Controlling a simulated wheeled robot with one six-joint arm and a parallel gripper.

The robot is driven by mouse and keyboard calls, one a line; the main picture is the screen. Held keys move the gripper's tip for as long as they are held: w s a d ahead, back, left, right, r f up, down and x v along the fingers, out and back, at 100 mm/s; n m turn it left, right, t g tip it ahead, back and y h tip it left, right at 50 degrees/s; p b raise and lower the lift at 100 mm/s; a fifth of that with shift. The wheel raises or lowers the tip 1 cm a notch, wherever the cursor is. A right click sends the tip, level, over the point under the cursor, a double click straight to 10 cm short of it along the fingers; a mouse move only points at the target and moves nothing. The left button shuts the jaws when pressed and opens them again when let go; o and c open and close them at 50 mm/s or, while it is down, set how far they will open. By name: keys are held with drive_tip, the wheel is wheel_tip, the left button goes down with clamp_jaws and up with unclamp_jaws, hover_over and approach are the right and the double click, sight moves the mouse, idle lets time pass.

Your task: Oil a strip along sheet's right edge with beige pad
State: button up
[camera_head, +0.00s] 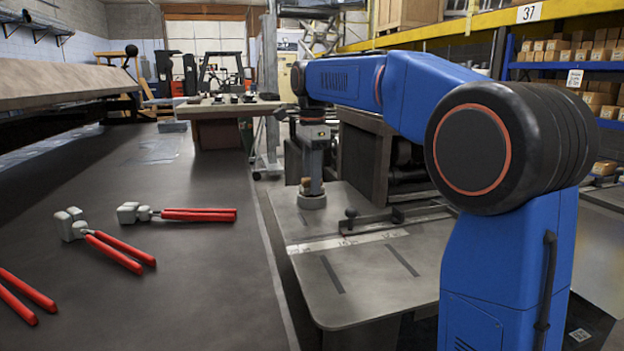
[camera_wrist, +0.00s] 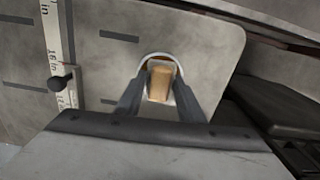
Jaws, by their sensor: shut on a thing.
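My gripper (camera_head: 314,180) is over the far left part of a grey metal table, pointing down. It is shut on the beige pad (camera_head: 306,184), whose tan block is between the fingers above a pale round base (camera_head: 312,202). The base is at or just above the surface; contact is unclear. In the wrist view, the two fingers of my gripper (camera_wrist: 160,92) hold the tan block (camera_wrist: 160,82), with a pale rim around it. The table top (camera_head: 350,295) is bare grey metal with dark slots; I cannot make out a separate sheet edge on it.
A ruler strip (camera_head: 345,240) crosses the table, with a dark knobbed bar (camera_head: 375,219) beside it. A long dark bench (camera_head: 200,290) on the left holds several red-handled tools (camera_head: 200,214). A dark cabinet (camera_head: 362,155) stands behind the table. The front table area is clear.

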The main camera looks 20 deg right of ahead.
drive_tip(key=shift+f, duration=0.4)
idle(1.3)
drive_tip(key=shift+r, duration=0.1)
drive_tip(key=shift+r, duration=3.45)
